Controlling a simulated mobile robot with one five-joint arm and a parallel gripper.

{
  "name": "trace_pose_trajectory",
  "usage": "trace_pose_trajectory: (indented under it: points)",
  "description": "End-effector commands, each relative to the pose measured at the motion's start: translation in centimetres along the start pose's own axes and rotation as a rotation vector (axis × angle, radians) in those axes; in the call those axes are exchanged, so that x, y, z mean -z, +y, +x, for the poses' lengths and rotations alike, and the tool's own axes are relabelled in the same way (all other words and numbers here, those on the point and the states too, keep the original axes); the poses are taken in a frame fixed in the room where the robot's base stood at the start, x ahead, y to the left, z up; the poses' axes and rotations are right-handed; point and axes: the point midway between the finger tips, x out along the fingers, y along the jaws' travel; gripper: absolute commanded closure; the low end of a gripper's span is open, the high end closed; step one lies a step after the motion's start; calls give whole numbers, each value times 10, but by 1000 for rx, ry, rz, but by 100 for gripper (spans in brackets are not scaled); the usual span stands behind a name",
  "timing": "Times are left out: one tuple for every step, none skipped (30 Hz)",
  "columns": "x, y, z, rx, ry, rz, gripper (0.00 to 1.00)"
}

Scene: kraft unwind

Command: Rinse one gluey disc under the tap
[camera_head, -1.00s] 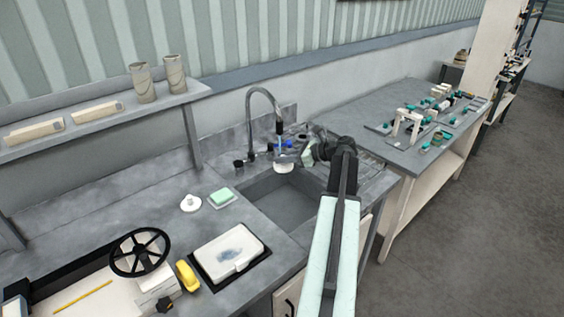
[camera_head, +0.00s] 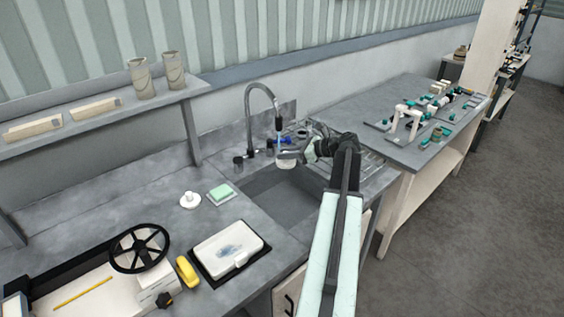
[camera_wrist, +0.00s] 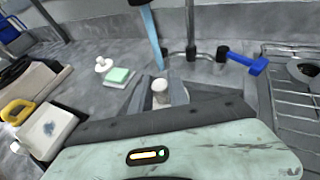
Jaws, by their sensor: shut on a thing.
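My gripper (camera_head: 291,157) is shut on a white disc (camera_head: 286,163), held above the sink (camera_head: 283,196) beneath the spout of the tap (camera_head: 263,92). In the wrist view the white disc (camera_wrist: 159,90) sits between the grey fingers (camera_wrist: 160,98). A pale blue water stream (camera_head: 279,138) runs from the spout down to the disc; it also shows in the wrist view (camera_wrist: 152,36). I cannot make out any glue on the disc. A white knobbed piece (camera_head: 190,200) stands on the counter left of the sink.
A green sponge (camera_head: 220,192) lies on a small dish beside the sink. A white tray (camera_head: 229,247) and a yellow object (camera_head: 187,272) lie nearer. A wire rack (camera_head: 358,160) is right of the sink.

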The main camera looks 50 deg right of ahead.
Motion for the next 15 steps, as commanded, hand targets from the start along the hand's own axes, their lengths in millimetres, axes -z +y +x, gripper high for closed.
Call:
trace_pose_trajectory:
  points:
    - [0, 0, 0, 0, 0, 0, 100]
    - [0, 0, 0, 0, 0, 0, 100]
    - [0, 0, 0, 0, 0, 0, 100]
    - [0, 0, 0, -1, 0, 0, 100]
    - [0, 0, 0, -1, 0, 0, 100]
    - [0, 0, 1, -1, 0, 0, 100]
    - [-1, 1, 1, -1, 0, 0, 100]
    - [-1, 1, 2, -1, 0, 0, 100]
    - [-1, 1, 3, -1, 0, -1, 100]
    - [-2, 2, 4, -1, 0, -1, 100]
    - [-2, 2, 5, -2, 0, -1, 100]
    - [-3, 3, 7, -2, 0, -1, 100]
    - [-4, 3, 8, -2, 0, -1, 100]
    - [-4, 3, 9, -2, 0, -1, 100]
    - [-4, 4, 10, -2, 0, -1, 100]
